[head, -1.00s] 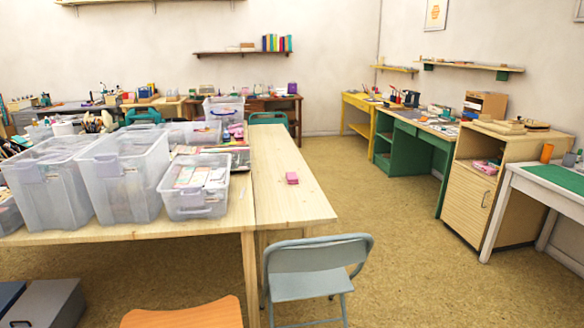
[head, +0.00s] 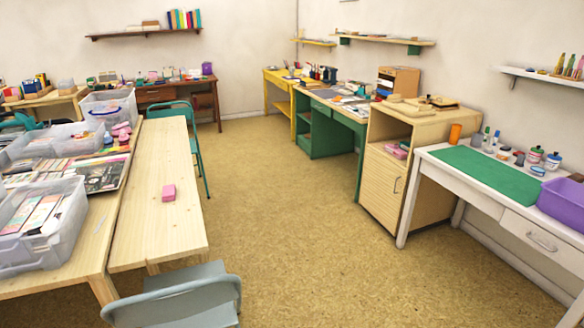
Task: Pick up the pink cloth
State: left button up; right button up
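A small pink folded-looking thing (head: 169,192) lies on the bare right part of the light wooden table (head: 150,232); it may be the pink cloth, but it is too small to be sure. More pink items (head: 396,152) sit in the open shelf of the wooden cabinet (head: 378,180) at the right. Other pink pieces (head: 122,132) lie among the supplies at the table's far left. Neither of my grippers is in view.
A grey-blue folding chair (head: 180,298) stands at the table's near end, and a teal chair (head: 192,150) at its far right side. Clear bins (head: 40,225) crowd the left. A white desk (head: 440,190) stands right. The middle floor (head: 290,215) is clear.

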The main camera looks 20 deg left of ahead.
aim_at(169, 191)
jog(key=i+l+z, duration=0.1)
jog(key=i, duration=0.6)
jog(key=i+l+z, duration=0.15)
jog(key=i, duration=0.6)
jog(key=i+j+u, duration=0.2)
jog(key=i+u, duration=0.7)
jog(key=i+l+u, duration=0.1)
jog(key=i+u, duration=0.4)
jog(key=i+l+u, duration=0.45)
jog(key=i+j, duration=0.05)
jog(key=j, duration=0.05)
